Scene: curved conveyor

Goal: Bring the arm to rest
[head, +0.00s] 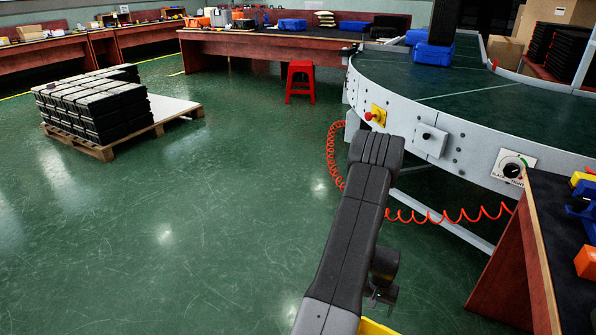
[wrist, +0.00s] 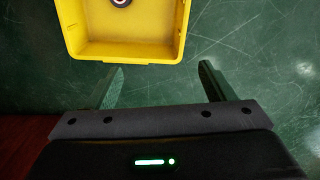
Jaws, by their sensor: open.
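My arm (head: 349,238) reaches out over the green floor in the head view, bent at a dark joint in front of the conveyor. My gripper (wrist: 161,66) is open in the wrist view, with its two fingers wide apart and nothing between them. A yellow bin (wrist: 128,51) lies just beyond the fingertips in the wrist view. A dark round part with a red and white centre (wrist: 121,3) is in it, cut off by the top edge. Only a yellow corner (head: 376,327) shows at the bottom of the head view, below my arm.
The curved conveyor (head: 440,92) carries a blue bin (head: 433,57). An orange coiled hose (head: 440,217) hangs below it. A workbench (head: 545,250) stands close on the right. A red stool (head: 300,82) and a pallet of black crates (head: 95,105) are farther off.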

